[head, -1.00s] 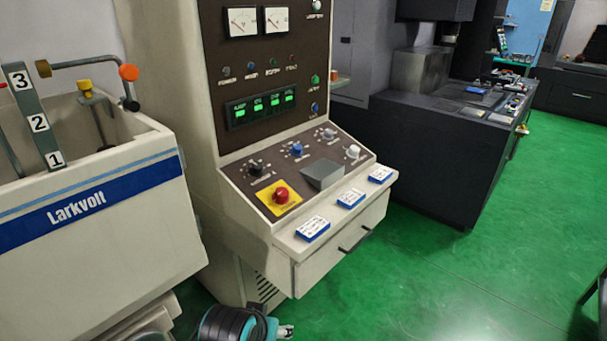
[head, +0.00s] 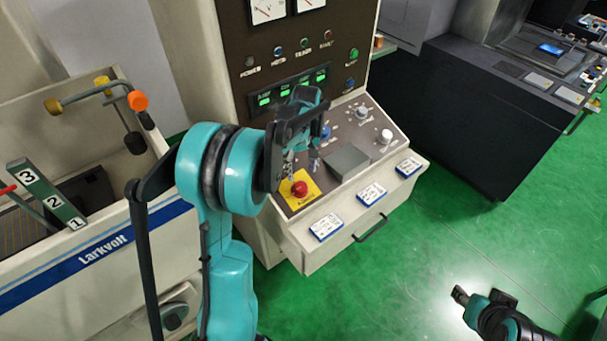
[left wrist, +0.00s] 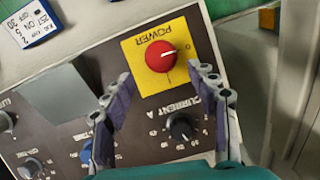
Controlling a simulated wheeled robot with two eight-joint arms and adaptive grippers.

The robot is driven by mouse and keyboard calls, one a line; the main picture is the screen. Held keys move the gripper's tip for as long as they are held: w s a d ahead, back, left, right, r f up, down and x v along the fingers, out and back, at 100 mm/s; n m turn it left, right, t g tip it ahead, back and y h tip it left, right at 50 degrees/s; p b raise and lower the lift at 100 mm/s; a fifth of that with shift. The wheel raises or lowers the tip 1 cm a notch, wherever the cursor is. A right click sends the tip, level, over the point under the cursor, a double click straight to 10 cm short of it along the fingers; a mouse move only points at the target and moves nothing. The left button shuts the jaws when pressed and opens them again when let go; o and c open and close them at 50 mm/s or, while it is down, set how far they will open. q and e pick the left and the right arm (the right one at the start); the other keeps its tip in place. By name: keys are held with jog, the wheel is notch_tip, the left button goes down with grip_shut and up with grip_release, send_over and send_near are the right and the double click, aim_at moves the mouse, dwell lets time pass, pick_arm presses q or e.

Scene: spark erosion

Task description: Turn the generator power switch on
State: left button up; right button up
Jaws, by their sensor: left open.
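The generator power switch is a red round knob (head: 299,188) on a yellow plate at the lower left of the sloped control panel. In the left wrist view the knob (left wrist: 161,56) has a pale line across it and the plate reads POWER, upside down. My left gripper (head: 302,160) is over the panel just behind the knob. In the left wrist view its two fingers (left wrist: 166,84) are apart and empty, with the knob beyond their tips; no contact shows. My right gripper (head: 468,298) is low at the right over the floor; its jaw state is unclear.
A dark CURRENT knob (left wrist: 182,127) lies near the left fingers. A grey block (head: 347,163) and pale knobs (head: 386,136) are to the right on the panel. Blue-white labelled blocks (head: 372,194) line the front ledge. The Larkvolt tank (head: 100,255) stands left.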

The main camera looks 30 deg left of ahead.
aim_at(301, 185)
pick_arm(q)
jog(key=f, duration=0.7)
jog(key=shift+s+b, duration=0.2)
jog(key=shift+b, duration=0.2)
jog(key=c, duration=1.2)
